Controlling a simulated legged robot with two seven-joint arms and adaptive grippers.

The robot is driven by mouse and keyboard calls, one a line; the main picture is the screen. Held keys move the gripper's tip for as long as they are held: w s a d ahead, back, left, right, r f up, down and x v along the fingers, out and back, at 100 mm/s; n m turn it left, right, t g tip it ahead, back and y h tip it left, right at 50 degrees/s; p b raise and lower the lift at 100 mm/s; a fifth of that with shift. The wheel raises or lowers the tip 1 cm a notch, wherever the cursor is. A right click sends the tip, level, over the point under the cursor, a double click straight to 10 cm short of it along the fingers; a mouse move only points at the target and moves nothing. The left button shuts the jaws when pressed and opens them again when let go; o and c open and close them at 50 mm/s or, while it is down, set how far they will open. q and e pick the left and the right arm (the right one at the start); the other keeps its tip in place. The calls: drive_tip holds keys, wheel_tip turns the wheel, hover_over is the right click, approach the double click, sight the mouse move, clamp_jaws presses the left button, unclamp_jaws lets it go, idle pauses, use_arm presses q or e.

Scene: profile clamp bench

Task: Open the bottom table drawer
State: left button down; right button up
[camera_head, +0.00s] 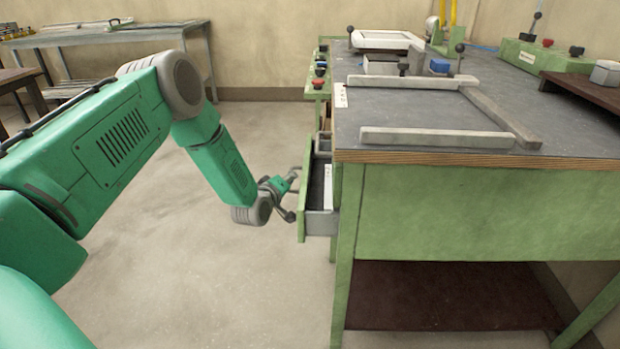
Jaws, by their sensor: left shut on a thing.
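A green-fronted drawer (305,200) with grey metal sides stands pulled out from the left side of the green workbench (480,212). Its inside shows from above. I cannot tell from this view whether it is the bottom drawer. My left gripper (291,192) is at the outer face of the drawer front, shut on what appears to be its handle. The handle itself is hidden by the fingers and the view angle. My right gripper is not in view.
Grey metal bars (437,138) and clamps lie on the bench top. A green control box (545,54) stands at the back right. A brown lower shelf (450,296) is under the bench. The floor (210,270) left of the drawer is clear. Another table (110,36) stands at the back left.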

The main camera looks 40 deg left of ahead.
use_arm(q)
drive_tip(key=s+a, duration=0.7)
drive_tip(key=a, duration=0.4)
drive_tip(key=s+a+p, duration=0.1)
drive_tip(key=s+a, duration=0.6)
drive_tip(key=a, duration=0.5)
drive_tip(key=shift+s+a+f, duration=0.15)
drive_tip(key=shift+s+a, duration=0.05)
drive_tip(key=shift+s, duration=0.15)
drive_tip(key=c, duration=1.6)
unclamp_jaws()
drive_tip(key=shift+w, duration=0.1)
drive_tip(key=v, duration=1.1)
drive_tip(key=shift+s, duration=0.45)
